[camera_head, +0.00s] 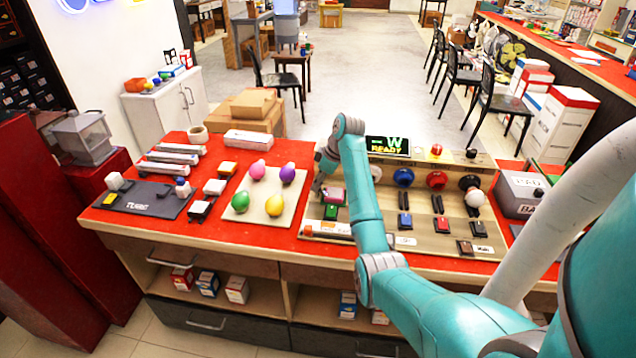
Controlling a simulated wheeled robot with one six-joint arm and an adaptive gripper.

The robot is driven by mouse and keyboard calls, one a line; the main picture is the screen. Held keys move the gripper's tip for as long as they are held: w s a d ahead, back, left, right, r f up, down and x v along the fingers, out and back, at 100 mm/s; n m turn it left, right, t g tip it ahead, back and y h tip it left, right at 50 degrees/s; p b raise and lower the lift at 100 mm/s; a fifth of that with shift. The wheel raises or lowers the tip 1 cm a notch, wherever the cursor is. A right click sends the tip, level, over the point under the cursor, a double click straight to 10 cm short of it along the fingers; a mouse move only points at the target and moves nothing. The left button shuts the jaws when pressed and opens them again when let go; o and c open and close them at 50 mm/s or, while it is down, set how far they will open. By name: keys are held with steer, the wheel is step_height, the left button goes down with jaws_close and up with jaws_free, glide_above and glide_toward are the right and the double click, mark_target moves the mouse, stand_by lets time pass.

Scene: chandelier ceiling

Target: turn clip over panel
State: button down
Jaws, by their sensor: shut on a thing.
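A wooden panel (425,238) lies on the red-topped counter, with rows of knobs and small coloured blocks on it. My gripper (319,186) is over the panel's left end, small in view and partly hidden by my arm. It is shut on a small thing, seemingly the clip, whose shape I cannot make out. A pink block (333,196) and a green block (331,212) are just beside and below the fingers. Blue (405,222), red (442,225) and brown (465,247) clip-like blocks sit farther right on the panel.
A board with coloured bulbs (241,208) and a dark mat (146,197) lie to the left on the counter (300,160). A lit sign (387,146) stands at the panel's back. A grey box (520,193) is at the right. My arm crosses the panel's front.

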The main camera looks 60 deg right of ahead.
steer(key=n+y, duration=0.1)
steer(key=n, duration=0.1)
steer(key=n+g+y, duration=0.1)
steer(key=n, duration=0.2)
steer(key=shift+d+f+n, duration=0.1)
steer(key=shift+n, duration=0.2)
stand_by(0.5)
steer(key=c, duration=0.9)
jaws_free()
